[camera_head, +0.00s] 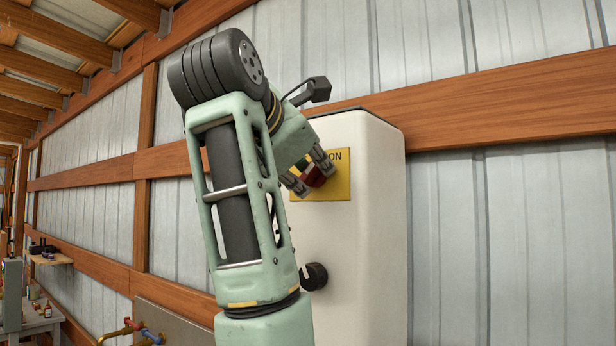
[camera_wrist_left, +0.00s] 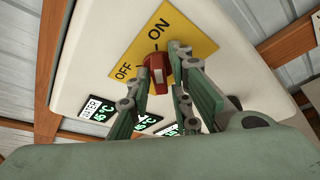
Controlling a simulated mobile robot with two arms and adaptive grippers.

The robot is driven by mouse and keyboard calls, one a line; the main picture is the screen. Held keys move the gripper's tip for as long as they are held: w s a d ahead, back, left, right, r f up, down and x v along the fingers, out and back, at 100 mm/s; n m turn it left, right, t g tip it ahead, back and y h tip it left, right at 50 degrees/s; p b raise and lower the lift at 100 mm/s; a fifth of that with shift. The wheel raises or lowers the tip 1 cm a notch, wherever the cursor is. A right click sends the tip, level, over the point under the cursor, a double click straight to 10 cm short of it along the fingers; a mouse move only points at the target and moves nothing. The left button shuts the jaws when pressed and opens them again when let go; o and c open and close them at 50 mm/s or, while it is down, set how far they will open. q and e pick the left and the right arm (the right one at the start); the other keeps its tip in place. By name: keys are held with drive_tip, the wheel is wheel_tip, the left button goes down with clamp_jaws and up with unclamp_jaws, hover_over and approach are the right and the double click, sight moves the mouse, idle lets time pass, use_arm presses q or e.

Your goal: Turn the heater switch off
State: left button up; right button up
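The heater (camera_head: 365,240) is a tall white box on the wall. Its yellow plate (camera_head: 335,184) carries the words ON and OFF, and it also shows in the left wrist view (camera_wrist_left: 190,38). The red switch (camera_wrist_left: 158,75) sits on this plate; in the head view it is partly hidden behind my fingers. I cannot tell clearly which word it points to. My left gripper (camera_head: 309,173) is at the switch, with one finger on each side of it. Its fingers (camera_wrist_left: 160,64) are apart, and I cannot see firm contact. My right gripper is not in view.
A black round knob (camera_head: 314,276) sticks out lower on the heater front. Small lit displays (camera_wrist_left: 97,110) are on the heater. A wooden beam (camera_head: 510,103) runs along the metal wall. Pipes with coloured valves (camera_head: 140,330) and a small shelf (camera_head: 50,258) are at lower left.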

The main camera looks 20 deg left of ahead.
use_arm(q)
drive_tip(key=c, duration=0.4)
clamp_jaws()
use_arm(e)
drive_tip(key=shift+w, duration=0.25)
use_arm(q)
drive_tip(key=shift+r+n+h+p, duration=0.2)
drive_tip(key=shift+n+h+p, duration=0.1)
drive_tip(key=shift+n+p, duration=0.3)
drive_tip(key=shift+w+a+n+g+h+p, duration=0.15)
drive_tip(key=shift+n+g+h+p, duration=0.65)
drive_tip(key=shift+n+p, duration=1)
drive_tip(key=shift+m+p, duration=0.3)
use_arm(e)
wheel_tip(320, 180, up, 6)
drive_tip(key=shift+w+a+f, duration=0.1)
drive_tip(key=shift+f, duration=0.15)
use_arm(q)
drive_tip(key=shift+f, duration=0.1)
